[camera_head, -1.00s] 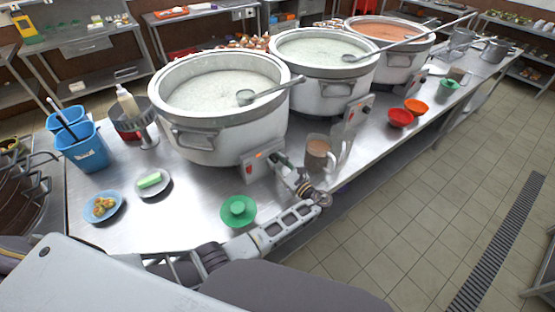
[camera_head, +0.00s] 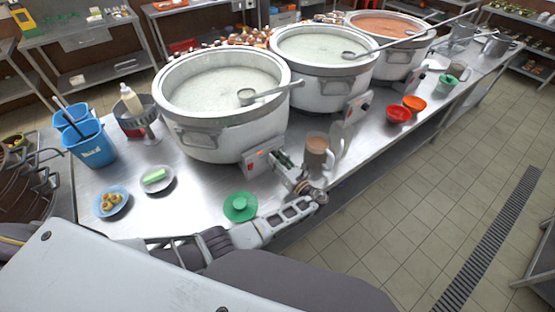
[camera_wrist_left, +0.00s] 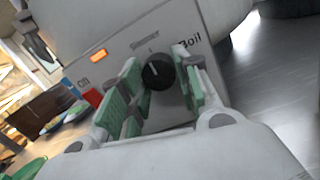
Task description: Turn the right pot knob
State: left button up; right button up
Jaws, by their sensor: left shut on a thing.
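Three large white stockpots stand in a row on the steel table. My left gripper (camera_head: 283,160) is at the control box (camera_head: 257,161) of the nearest pot (camera_head: 222,100), the leftmost in the head view. In the left wrist view its green-padded fingers (camera_wrist_left: 162,84) are on either side of a round black knob (camera_wrist_left: 158,72), shut on it. An orange light (camera_wrist_left: 98,56) is lit on the box. In the head view the gripper hides the knob. My right gripper is not in view.
A mug of brown drink (camera_head: 316,153) stands close to the right of my left gripper. Small plates, blue bins (camera_head: 92,145) and a squeeze bottle (camera_head: 131,100) are at left. Red bowls (camera_head: 398,114) are further right.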

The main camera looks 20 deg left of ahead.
pick_arm(q)
jog(key=o, duration=1)
jog(key=shift+r, duration=5)
jog(key=shift+d, duration=0.1)
